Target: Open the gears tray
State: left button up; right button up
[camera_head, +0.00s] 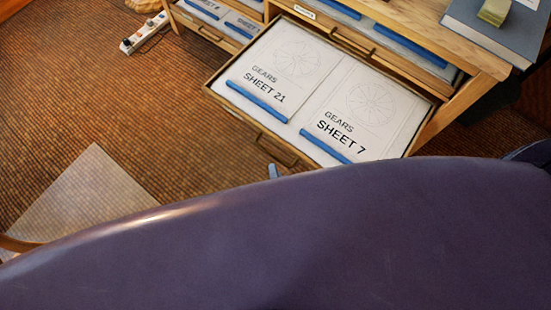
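The gears tray (222,97) is a shallow wooden drawer that stands pulled out from the cabinet. Two white sheets lie in it, marked GEARS SHEET 21 (275,65) and GEARS SHEET 7 (350,105), each with a blue strip along its near edge. A bar handle (275,152) is on the tray's front. A small blue-grey tip, apparently of my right gripper (273,171), shows just below the handle, with a slight gap. The rest of that gripper is hidden, so I cannot tell whether it is open. My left gripper is not in view.
A large smooth purple surface (290,235) fills the near part of the view and hides what is below. Another open drawer (215,20) is at upper left. A blue book (495,25) lies on the cabinet top. A power strip (145,33) lies on the carpet.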

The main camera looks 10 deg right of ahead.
jog(key=shift+s+a+f, duration=0.15)
jog(key=shift+s+f, duration=0.05)
jog(key=shift+s, duration=1)
jog(key=shift+s+a+f, duration=0.15)
jog(key=shift+s, duration=1.05)
jog(key=shift+p, duration=0.35)
